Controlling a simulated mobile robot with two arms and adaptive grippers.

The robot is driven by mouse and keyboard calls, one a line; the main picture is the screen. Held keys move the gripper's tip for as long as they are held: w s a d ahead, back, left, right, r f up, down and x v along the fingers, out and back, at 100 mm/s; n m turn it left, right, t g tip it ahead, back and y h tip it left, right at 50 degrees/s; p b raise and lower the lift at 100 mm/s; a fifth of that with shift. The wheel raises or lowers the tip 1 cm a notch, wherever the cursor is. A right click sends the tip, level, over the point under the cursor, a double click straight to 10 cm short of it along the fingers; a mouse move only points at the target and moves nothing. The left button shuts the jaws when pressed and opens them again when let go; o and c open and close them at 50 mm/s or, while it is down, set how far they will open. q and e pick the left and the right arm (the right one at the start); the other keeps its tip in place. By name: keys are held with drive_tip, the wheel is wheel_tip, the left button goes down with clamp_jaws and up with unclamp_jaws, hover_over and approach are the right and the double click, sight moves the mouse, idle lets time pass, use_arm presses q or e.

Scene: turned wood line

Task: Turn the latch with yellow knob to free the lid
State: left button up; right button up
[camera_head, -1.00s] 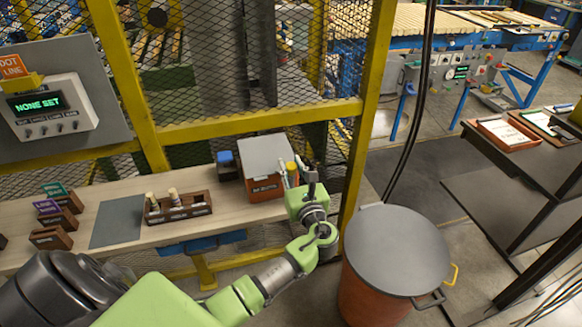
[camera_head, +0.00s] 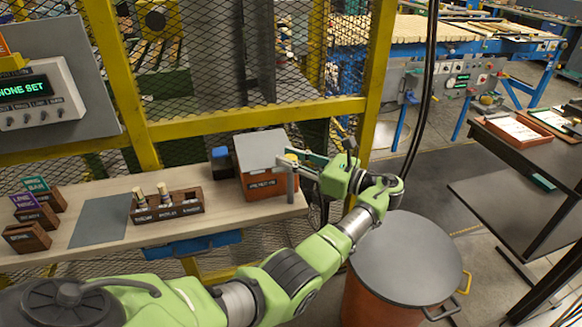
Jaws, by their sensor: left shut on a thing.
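The box (camera_head: 266,184) is orange-brown with a label on its front and a grey lid (camera_head: 261,148) lying closed on top. It stands at the right end of the wooden bench. The latch's yellow knob (camera_head: 291,157) shows only as a small patch at the box's right side, mostly hidden by my gripper. My left gripper (camera_head: 290,168) reaches in from the right, its fingers pointing left at the box's right side. It is shut on the yellow knob. The rest of the latch is hidden. My right gripper is out of view.
A wooden rack (camera_head: 168,206) with several turned pieces and a grey mat (camera_head: 101,222) lie left of the box. A lidded bin (camera_head: 406,258) stands on the floor to the right. The yellow-framed mesh fence rises behind the bench.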

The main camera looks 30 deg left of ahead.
sight(296, 160)
use_arm(q)
drive_tip(key=shift+r+g, duration=0.1)
drive_tip(key=shift+g, duration=0.2)
drive_tip(key=shift+n, duration=0.3)
drive_tip(key=o, duration=1.1)
drive_tip(key=shift+a, duration=0.1)
drive_tip(key=shift+w+d, duration=0.2)
drive_tip(key=shift+d, duration=1.7)
drive_tip(key=shift+w+d, duration=0.15)
drive_tip(key=shift+d, duration=1.7)
